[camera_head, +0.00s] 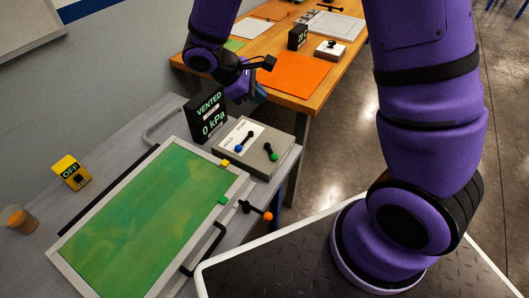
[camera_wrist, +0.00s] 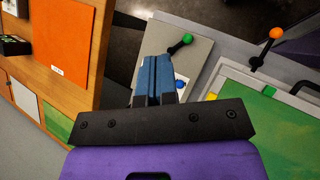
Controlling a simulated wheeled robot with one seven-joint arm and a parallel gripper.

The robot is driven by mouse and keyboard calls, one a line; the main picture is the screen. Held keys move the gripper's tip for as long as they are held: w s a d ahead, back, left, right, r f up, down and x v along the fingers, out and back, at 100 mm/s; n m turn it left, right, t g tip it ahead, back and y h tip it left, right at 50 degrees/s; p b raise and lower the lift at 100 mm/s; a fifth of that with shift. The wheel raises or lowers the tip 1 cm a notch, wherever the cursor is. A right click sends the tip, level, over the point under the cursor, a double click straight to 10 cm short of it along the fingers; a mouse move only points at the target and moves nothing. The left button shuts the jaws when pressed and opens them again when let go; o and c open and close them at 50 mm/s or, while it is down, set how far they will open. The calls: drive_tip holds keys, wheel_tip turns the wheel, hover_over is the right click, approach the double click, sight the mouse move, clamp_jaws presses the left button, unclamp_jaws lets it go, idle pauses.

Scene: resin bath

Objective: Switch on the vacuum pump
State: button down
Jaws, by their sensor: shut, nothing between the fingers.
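A small yellow switch box (camera_head: 72,173) reading "OFF", with a black switch, stands on the grey bench at the left in the head view. A black display (camera_head: 208,117) reads "VENTED 0 kPa". Beside it is a grey box (camera_head: 262,165) with a blue-knobbed lever (camera_head: 245,142) and a green-knobbed lever (camera_head: 267,150). It also shows in the wrist view (camera_wrist: 200,57). My gripper (camera_wrist: 154,60) is shut and empty, its blue fingers over part of this box in the wrist view.
A framed green panel (camera_head: 241,180) fills the bench, with an orange-knobbed lever (camera_head: 257,211) and black handle (camera_head: 207,250) at its right edge. An orange-topped cup (camera_head: 20,219) stands at far left. A wooden table (camera_head: 292,98) with an orange sheet (camera_head: 296,76) stands behind.

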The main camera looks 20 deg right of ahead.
sight(271, 154)
drive_tip(key=a+f+n+h, duration=0.1)
drive_tip(key=a+f+n, duration=0.2)
drive_tip(key=f, duration=0.6)
drive_tip(key=a+f+n+t+h, duration=0.1)
drive_tip(key=a+f+n, duration=0.2)
drive_tip(key=f, duration=0.5)
drive_tip(key=shift+f+h, duration=0.3)
drive_tip(key=shift+f, duration=0.05)
drive_tip(key=shift+d, duration=0.1)
drive_tip(key=x, duration=1)
drive_tip(key=shift+w, duration=0.15)
